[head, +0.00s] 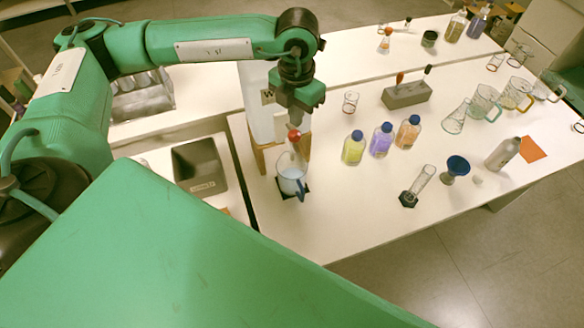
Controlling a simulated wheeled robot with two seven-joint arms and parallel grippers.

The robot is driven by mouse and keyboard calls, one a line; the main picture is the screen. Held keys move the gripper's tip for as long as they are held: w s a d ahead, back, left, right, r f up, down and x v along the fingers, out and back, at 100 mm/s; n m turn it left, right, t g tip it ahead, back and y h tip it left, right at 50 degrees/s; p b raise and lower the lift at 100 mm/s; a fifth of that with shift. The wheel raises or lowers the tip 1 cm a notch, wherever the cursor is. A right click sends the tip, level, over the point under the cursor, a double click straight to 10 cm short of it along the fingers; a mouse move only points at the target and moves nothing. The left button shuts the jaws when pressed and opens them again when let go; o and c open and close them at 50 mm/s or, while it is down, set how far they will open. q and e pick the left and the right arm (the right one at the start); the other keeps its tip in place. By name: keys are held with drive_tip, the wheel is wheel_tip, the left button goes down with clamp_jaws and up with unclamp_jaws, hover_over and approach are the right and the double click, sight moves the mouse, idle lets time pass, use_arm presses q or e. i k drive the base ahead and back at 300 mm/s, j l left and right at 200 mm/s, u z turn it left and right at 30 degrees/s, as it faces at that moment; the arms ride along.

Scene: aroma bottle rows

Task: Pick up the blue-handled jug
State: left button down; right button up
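The blue-handled jug (291,178) is clear, with pale contents and a blue handle at its lower right. It stands upright on a dark square pad (283,193) near the left end of the white table. My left gripper (295,117) points down above the jug. A red bulb (294,135) shows just below its fingertips, over the jug's mouth. I cannot tell whether the fingers grip this bulb or how far apart they are. My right gripper is not in view.
A white box-like stand (264,120) is close behind the jug. Yellow (354,148), purple (381,140) and orange (407,132) bottles stand to its right. A grey dropper block (406,95) is farther back. Clear jugs (485,102) are at right. The table's front middle is bare.

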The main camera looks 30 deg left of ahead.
sight(291, 174)
drive_tip(key=k+l, duration=0.5)
drive_tip(key=k, duration=0.2)
drive_tip(key=k+l, duration=0.5)
drive_tip(key=k, duration=0.15)
